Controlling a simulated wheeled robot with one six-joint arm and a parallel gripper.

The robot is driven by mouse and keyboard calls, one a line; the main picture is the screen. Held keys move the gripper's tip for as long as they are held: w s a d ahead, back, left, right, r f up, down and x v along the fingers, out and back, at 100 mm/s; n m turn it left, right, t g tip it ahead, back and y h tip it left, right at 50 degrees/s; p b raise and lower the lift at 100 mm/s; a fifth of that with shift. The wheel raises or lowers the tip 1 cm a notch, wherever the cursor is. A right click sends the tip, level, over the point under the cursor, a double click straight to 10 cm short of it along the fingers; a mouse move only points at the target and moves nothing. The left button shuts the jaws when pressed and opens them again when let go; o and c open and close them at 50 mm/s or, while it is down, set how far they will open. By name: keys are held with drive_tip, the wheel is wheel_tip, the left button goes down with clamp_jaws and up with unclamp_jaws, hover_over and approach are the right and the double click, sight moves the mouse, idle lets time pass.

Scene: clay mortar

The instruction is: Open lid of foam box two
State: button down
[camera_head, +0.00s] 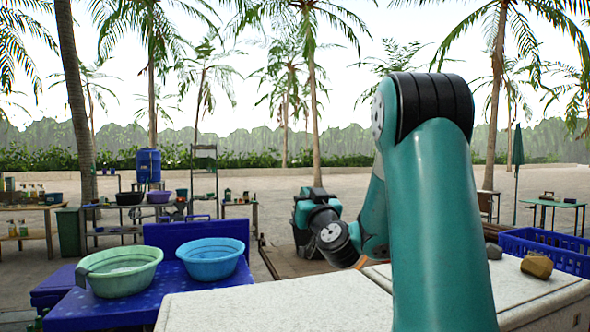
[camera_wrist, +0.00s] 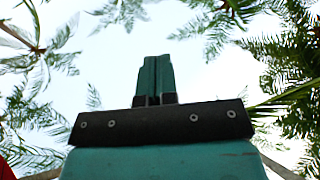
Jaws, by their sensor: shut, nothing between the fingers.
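Two white foam boxes show their pale speckled lids at the bottom of the head view, one in the middle (camera_head: 270,306) and one at the right (camera_head: 532,298), partly behind my arm. Both lids look shut, and I cannot tell which is box two. In the wrist view my gripper (camera_wrist: 156,62) is shut, its two green fingers close together with nothing between them. Only sky and palm fronds lie beyond them. In the head view my bent wrist is above and behind the boxes, apart from the lids; the fingers cannot be made out there.
A green basin (camera_head: 120,284) and a blue basin (camera_head: 211,272) stand on a blue surface (camera_head: 145,311) at the left.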

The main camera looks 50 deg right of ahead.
drive_tip(key=p+x, duration=0.8)
drive_tip(key=x, duration=0.1)
drive_tip(key=shift+w, duration=0.2)
idle(1.4)
